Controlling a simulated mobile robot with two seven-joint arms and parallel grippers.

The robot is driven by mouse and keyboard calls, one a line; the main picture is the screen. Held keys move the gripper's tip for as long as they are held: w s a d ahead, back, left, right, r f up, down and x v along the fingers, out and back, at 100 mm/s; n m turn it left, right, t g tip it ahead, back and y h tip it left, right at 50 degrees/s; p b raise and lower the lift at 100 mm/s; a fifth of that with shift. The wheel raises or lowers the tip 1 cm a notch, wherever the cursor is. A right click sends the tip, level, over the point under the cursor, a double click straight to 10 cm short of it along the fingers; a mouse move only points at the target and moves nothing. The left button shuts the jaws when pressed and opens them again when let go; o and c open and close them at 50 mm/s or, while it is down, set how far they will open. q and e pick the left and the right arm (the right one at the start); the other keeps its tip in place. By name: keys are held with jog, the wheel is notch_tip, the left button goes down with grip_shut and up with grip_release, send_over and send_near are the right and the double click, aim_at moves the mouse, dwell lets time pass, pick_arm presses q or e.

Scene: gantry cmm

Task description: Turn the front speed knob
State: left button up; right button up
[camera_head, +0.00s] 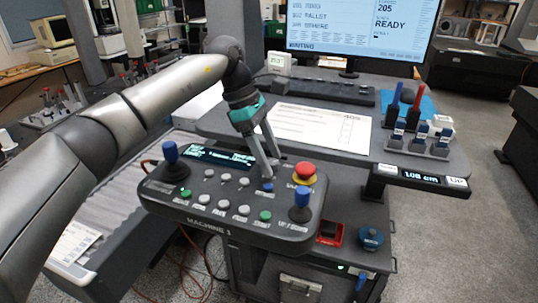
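A dark control box marked MACHINE 1 (165,205) stands at the front middle. A small blue knob (268,187) sits on its top face, left of a red mushroom button (304,172) on a yellow base. My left gripper (273,168) reaches down from above, its two grey fingers slightly apart, with the tips just above and behind the small blue knob. I cannot tell whether they touch it. The fingers hide part of the panel behind the knob. My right gripper is not in view.
Blue-topped joysticks stand at the box's left (170,155) and right (301,198), close to several white and green buttons. Behind are a paper sheet (318,125), a keyboard (320,92) and a monitor (360,25). A height display (420,176) sits at the desk edge.

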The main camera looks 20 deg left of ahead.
pick_arm(q)
jog(key=p+v, duration=0.1)
jog(key=v, duration=1.4)
jog(key=shift+p, duration=0.35)
jog(key=shift+a, duration=0.1)
